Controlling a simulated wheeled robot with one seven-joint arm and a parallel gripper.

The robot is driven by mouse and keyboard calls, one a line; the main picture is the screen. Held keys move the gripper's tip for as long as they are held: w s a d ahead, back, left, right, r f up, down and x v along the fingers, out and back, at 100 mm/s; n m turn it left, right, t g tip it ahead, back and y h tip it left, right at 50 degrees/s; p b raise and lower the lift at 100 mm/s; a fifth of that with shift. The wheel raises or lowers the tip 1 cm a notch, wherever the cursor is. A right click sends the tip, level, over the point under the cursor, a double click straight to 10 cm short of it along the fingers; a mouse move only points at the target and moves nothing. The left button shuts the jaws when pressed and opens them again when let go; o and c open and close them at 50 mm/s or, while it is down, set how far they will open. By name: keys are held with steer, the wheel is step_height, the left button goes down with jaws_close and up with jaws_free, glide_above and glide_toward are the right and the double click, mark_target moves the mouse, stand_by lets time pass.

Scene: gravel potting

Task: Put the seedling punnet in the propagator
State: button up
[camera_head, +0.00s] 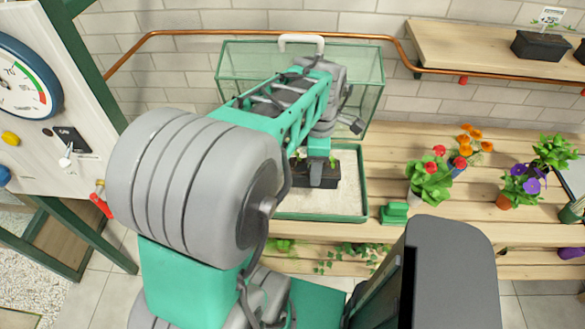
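The propagator has a green tray (366,190) with a pale gravel bed and a clear, green-edged lid (366,75) with a white handle. The lid stands raised behind the tray. The dark seedling punnet (331,178) with small green seedlings shows over the back part of the gravel bed. I cannot tell whether it rests on the gravel or hangs just above it. My gripper (317,178) points down at the middle of the punnet, with its fingers in front of it. My arm hides part of the lid and the tray's left side. The grip itself is not clear.
A green block (395,212) lies just right of the tray on the slatted bench (385,170). Potted red flowers (428,180) and purple flowers (520,185) stand further right. A copper pipe (200,33) runs along the wall. A wooden shelf (440,50) is at upper right.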

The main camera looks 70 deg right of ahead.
steer(key=w+d+f+p, duration=0.1)
steer(key=w+f, duration=0.1)
steer(key=f, duration=0.1)
steer(key=w+d+f+p, duration=0.1)
steer(key=w+d+f, duration=0.1)
steer(key=f, duration=0.1)
steer(key=w+d+f+p, duration=0.1)
steer(key=w+d+f, duration=0.1)
steer(key=f, duration=0.2)
steer(key=shift+w, duration=0.15)
steer(key=shift+f, duration=0.1)
steer(key=shift+f, duration=0.25)
steer(key=o, duration=1.6)
steer(key=shift+a+r, duration=0.1)
steer(key=shift+o, duration=0.2)
step_height(320, 180, up, 12)
steer(key=b, duration=0.2)
steer(key=shift+r+b, duration=0.2)
steer(key=shift+b, duration=0.1)
